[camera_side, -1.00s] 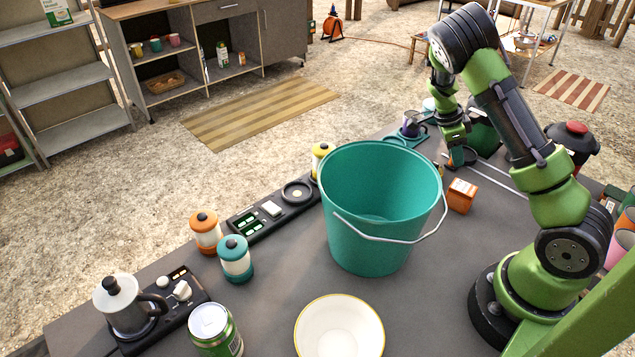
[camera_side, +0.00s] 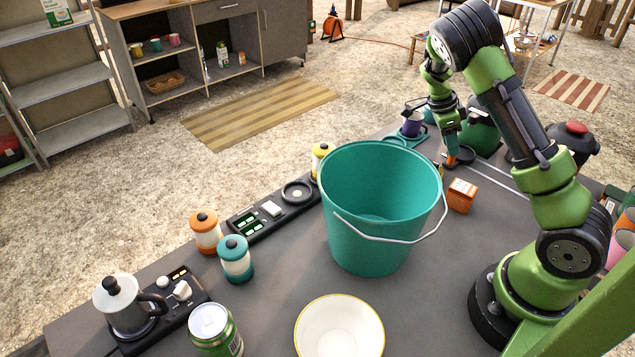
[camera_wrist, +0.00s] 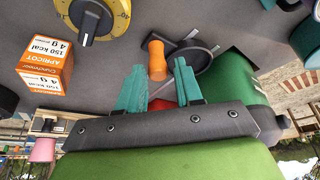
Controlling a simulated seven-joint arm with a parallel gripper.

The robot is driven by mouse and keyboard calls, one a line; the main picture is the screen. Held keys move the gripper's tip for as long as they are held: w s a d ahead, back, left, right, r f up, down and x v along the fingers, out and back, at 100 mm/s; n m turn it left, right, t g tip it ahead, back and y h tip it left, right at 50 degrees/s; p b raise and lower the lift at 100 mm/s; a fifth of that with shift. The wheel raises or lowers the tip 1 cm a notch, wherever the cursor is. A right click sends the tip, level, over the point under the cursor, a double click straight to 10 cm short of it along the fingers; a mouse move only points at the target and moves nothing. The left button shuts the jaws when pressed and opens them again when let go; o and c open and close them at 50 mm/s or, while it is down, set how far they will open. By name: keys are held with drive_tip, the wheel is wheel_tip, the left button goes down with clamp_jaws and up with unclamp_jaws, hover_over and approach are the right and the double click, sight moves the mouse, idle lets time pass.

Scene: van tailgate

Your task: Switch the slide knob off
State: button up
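Two dark control panels lie along the table's far-left side in the side view. The middle panel (camera_side: 246,228) has a white block-shaped control (camera_side: 270,208) and green-lit windows. The left panel (camera_side: 195,305) has a white round knob (camera_side: 163,284) and a white raised block (camera_side: 182,290). I cannot tell for sure which control is the slide knob. My gripper (camera_side: 453,158) is far from both panels, behind the bucket, low over the table. In the wrist view my gripper (camera_wrist: 158,86) is open, its teal fingers apart, with an orange handle (camera_wrist: 156,60) just beyond the tips.
A large teal bucket (camera_side: 345,215) stands between my gripper and the panels. An orange box (camera_side: 461,196) and a dark pan (camera_side: 463,154) are near my gripper. A yellow dial (camera_wrist: 100,20) shows in the wrist view.

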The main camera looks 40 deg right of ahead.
drive_tip(key=v, duration=1.3)
drive_tip(key=shift+w+r, duration=0.2)
drive_tip(key=shift+a, duration=0.1)
drive_tip(key=s+a+r+n+t+y, duration=0.1)
drive_tip(key=s+a+r+n+t, duration=0.1)
drive_tip(key=a+n, duration=0.5)
drive_tip(key=s+a+r+n+t+y, duration=0.2)
drive_tip(key=s+a+n+t, duration=0.2)
drive_tip(key=a, duration=0.7)
drive_tip(key=s+a+r+n+t+y, duration=0.2)
drive_tip(key=s+a+n+t, duration=0.2)
drive_tip(key=a+n, duration=0.5)
drive_tip(key=s+n, duration=0.2)
drive_tip(key=n, duration=0.1)
drive_tip(key=shift+s+r, duration=0.3)
drive_tip(key=shift+r, duration=0.1)
drive_tip(key=shift+a, duration=0.15)
